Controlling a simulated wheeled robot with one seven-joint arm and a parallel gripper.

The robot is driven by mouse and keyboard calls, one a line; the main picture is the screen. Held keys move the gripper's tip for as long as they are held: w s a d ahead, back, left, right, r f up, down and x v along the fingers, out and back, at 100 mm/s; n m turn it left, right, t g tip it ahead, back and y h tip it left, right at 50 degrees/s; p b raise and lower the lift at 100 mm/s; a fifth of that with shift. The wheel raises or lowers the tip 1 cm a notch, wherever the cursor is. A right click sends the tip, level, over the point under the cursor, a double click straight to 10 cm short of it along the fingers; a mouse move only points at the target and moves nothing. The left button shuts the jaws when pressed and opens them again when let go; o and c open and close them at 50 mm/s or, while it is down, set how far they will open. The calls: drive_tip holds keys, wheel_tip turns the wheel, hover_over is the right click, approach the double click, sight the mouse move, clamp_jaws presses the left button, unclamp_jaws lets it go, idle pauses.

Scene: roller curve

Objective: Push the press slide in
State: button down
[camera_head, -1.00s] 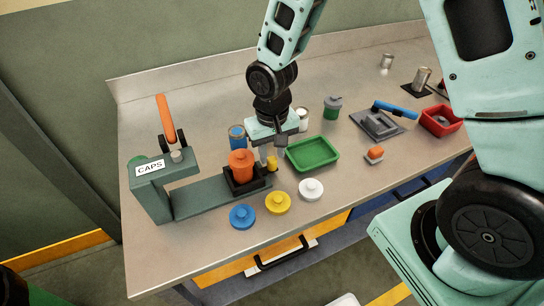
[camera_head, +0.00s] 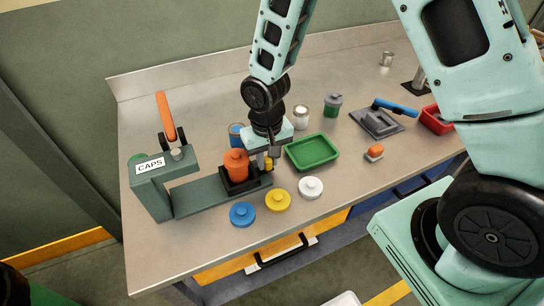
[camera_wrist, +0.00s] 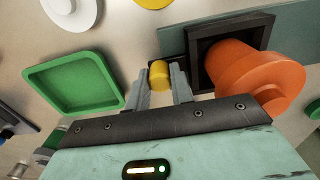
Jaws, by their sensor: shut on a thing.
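The press (camera_head: 150,188) is a green-grey frame with a CAPS label and an orange lever (camera_head: 165,117), at the left of the bench. Its slide is a black square holder (camera_head: 239,187) on the flat base rail (camera_head: 197,196), to the right of the press head. An orange lidded canister (camera_head: 236,165) stands upright in the holder, also seen large in the wrist view (camera_wrist: 255,80). A yellow knob (camera_wrist: 159,75) sits on the holder's right side. My gripper (camera_wrist: 162,82) is shut on the knob, one finger on each side. In the head view my gripper (camera_head: 267,158) partly hides it.
Blue (camera_head: 242,214), yellow (camera_head: 278,201) and white (camera_head: 311,187) caps lie in front of the rail. A green tray (camera_head: 314,152) is right of my gripper. A blue container (camera_head: 236,130) stands behind the canister. The rail between holder and press is clear.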

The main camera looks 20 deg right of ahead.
drive_tip(key=a+b, duration=0.1)
drive_tip(key=a, duration=0.6)
drive_tip(key=shift+a, duration=0.4)
drive_tip(key=c, duration=1.5)
unclamp_jaws()
drive_tip(key=shift+r, duration=0.1)
wheel_tip(320, 180, up, 17)
drive_tip(key=b, duration=0.2)
drive_tip(key=shift+r, duration=0.15)
drive_tip(key=shift+c, duration=0.3)
